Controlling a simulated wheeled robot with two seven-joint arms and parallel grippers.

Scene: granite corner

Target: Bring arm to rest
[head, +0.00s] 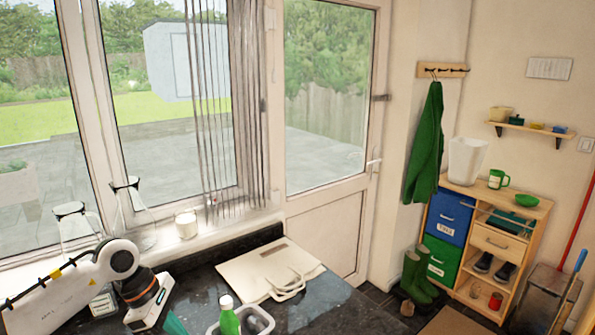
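My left arm comes in at the lower left, over the dark granite worktop (320,302). It is white, with a round joint and a black and orange ring near its end. The white body of my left gripper (150,308) shows just past that ring. My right arm and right gripper are not in view.
A cream tote bag (262,268) lies flat on the worktop. A tub (262,320) holding a green bottle (229,318) stands at the front edge. Glass flasks (128,200) and a candle (186,224) are by the window. A cabinet (480,245) stands at the right.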

